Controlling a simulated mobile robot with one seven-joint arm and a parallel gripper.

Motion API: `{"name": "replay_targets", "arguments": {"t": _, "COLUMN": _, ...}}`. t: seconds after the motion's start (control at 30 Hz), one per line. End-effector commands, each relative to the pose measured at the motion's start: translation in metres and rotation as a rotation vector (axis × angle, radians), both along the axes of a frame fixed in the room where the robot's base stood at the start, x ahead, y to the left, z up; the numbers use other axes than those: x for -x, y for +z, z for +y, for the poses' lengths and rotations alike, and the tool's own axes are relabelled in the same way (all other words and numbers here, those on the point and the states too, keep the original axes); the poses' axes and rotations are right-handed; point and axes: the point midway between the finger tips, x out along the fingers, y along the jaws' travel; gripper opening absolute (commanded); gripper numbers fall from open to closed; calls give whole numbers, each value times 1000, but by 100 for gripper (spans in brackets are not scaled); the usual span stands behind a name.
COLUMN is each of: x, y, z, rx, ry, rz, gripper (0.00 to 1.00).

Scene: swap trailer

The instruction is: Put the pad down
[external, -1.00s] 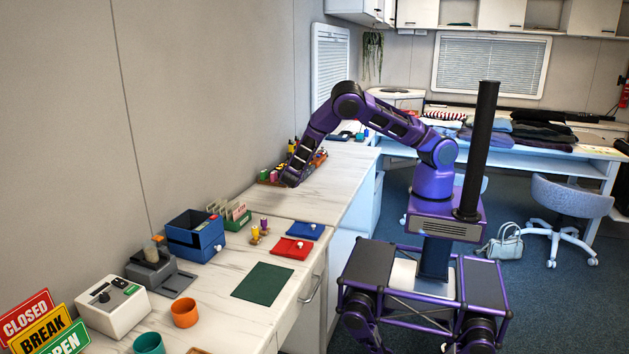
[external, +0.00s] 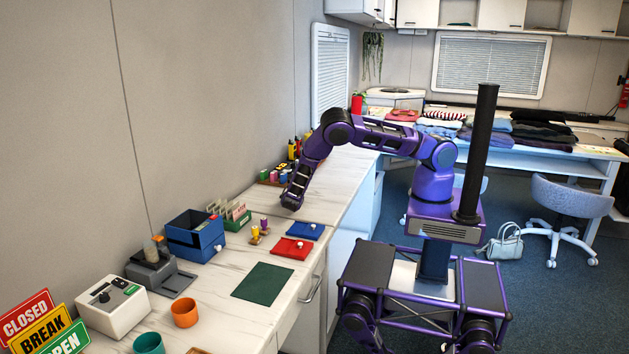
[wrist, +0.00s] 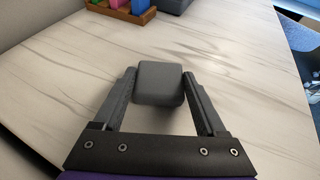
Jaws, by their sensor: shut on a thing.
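My gripper (wrist: 160,96) is shut on a dark grey, rounded block, the pad (wrist: 158,76). In the wrist view a finger lies at each side of the pad, and its smooth face shows between them. In the external view my wrist points down at the marble-patterned counter (external: 340,178), in front of the wooden tray of coloured items. The fingertips and the pad are not clear there. I cannot tell whether the pad touches the counter.
The wooden tray (wrist: 125,12) with coloured items lies beyond the pad. A blue flat piece (external: 304,231), a red flat piece (external: 292,248) and a green mat (external: 264,284) lie nearer the external camera. An open blue box (external: 195,236) stands left. Counter around my gripper is bare.

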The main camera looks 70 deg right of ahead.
Motion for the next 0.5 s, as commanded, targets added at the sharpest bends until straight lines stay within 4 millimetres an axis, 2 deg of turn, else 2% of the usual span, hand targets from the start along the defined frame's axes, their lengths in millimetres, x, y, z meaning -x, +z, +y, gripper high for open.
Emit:
{"name": "replay_targets", "arguments": {"t": 0.03, "x": 0, "y": -4, "z": 0, "rx": 0, "ry": 0, "rz": 0, "gripper": 21}}
{"name": "replay_targets", "arguments": {"t": 0.07, "x": 0, "y": -2, "z": 0, "rx": 0, "ry": 0, "rz": 0, "gripper": 77}}
{"name": "replay_targets", "arguments": {"t": 0.17, "x": 0, "y": -2, "z": 0, "rx": 0, "ry": 0, "rz": 0, "gripper": 95}}
{"name": "replay_targets", "arguments": {"t": 0.2, "x": 0, "y": -2, "z": 0, "rx": 0, "ry": 0, "rz": 0, "gripper": 100}}
{"name": "replay_targets", "arguments": {"t": 0.5, "x": 0, "y": 3, "z": 0, "rx": 0, "ry": 0, "rz": 0, "gripper": 100}}
